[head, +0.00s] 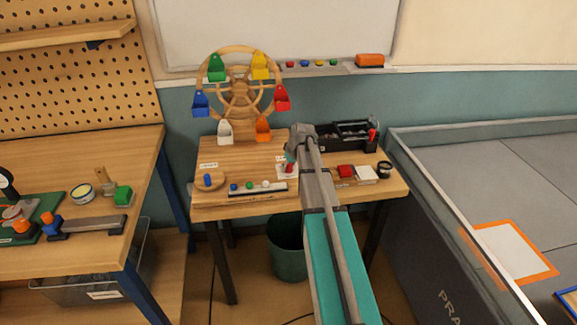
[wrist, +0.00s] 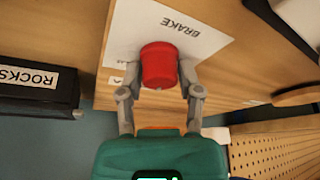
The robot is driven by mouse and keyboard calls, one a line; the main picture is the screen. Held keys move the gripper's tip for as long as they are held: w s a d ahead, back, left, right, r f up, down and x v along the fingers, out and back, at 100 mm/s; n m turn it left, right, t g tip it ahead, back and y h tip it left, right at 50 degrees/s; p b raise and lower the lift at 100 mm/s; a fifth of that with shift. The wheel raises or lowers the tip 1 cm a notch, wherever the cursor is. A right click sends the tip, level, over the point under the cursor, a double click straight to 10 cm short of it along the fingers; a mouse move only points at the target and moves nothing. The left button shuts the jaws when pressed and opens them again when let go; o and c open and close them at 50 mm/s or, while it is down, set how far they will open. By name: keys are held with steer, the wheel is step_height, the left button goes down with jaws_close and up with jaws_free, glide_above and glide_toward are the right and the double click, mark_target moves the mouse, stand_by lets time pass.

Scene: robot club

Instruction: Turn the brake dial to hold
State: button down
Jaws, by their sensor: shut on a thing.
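The brake dial is a red knob (wrist: 159,65) on a white label plate (wrist: 200,40) marked BRAKE in the wrist view. My gripper (wrist: 160,90) has a finger on each side of the knob and is shut on it. In the head view the red dial (head: 289,168) shows just left of my gripper (head: 292,158), partly hidden by my arm. The plate's other lettering is mostly covered by the finger, so I cannot read the dial's setting.
A wooden wheel with coloured buckets (head: 240,90) stands at the back left of the table. A black organiser (head: 350,136) is at the back right.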

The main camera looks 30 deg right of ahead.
steer(key=m+h, duration=0.2)
steer(key=m, duration=0.4)
steer(key=m+g+h, duration=0.1)
steer(key=m+h, duration=0.1)
steer(key=m, duration=0.3)
stand_by(0.4)
steer(key=shift+c, duration=1.3)
jaws_free()
steer(key=shift+n, duration=0.3)
